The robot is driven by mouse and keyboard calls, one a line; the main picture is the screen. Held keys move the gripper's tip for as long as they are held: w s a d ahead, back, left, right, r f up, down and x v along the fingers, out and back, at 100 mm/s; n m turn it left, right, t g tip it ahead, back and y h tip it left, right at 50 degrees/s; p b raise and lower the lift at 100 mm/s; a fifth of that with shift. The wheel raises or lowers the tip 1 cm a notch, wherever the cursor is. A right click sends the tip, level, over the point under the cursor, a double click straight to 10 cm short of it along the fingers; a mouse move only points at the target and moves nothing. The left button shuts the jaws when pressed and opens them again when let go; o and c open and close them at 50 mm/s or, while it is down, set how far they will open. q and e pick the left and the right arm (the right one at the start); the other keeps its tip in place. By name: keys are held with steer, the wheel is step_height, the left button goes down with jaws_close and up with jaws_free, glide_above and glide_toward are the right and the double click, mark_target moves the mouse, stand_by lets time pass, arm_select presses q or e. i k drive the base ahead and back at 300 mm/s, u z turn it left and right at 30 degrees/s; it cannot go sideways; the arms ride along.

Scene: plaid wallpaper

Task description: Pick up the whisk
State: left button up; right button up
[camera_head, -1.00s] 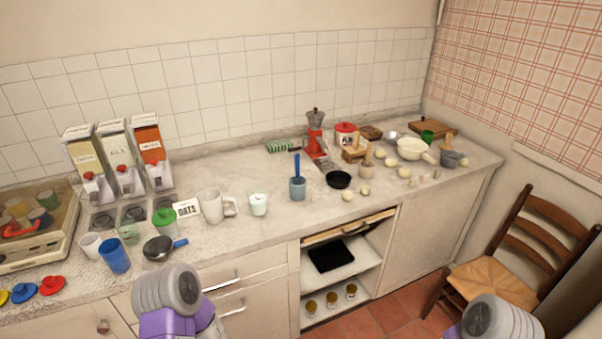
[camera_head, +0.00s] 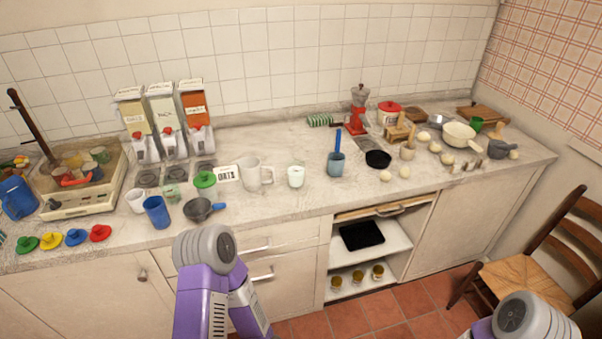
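I cannot make out a whisk for certain on the counter (camera_head: 300,216). A blue-handled utensil (camera_head: 337,140) stands upright in a grey-blue cup (camera_head: 336,166) near the middle of the counter; its lower end is hidden in the cup, so I cannot tell what it is. Grey and purple links of both my arms show at the bottom of the view, the left in front of the drawers and the right by the chair. Neither gripper is in view.
Cereal dispensers (camera_head: 160,115), a dish rack (camera_head: 70,206), cups and a strainer (camera_head: 200,210) crowd the left. A chair (camera_head: 520,278) is at lower right. Red floor lies below.

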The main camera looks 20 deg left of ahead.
mark_target(339, 133)
steer(key=k, duration=0.3)
steer(key=z, duration=1.1)
steer(key=i, duration=0.95)
steer(key=u, duration=0.3)
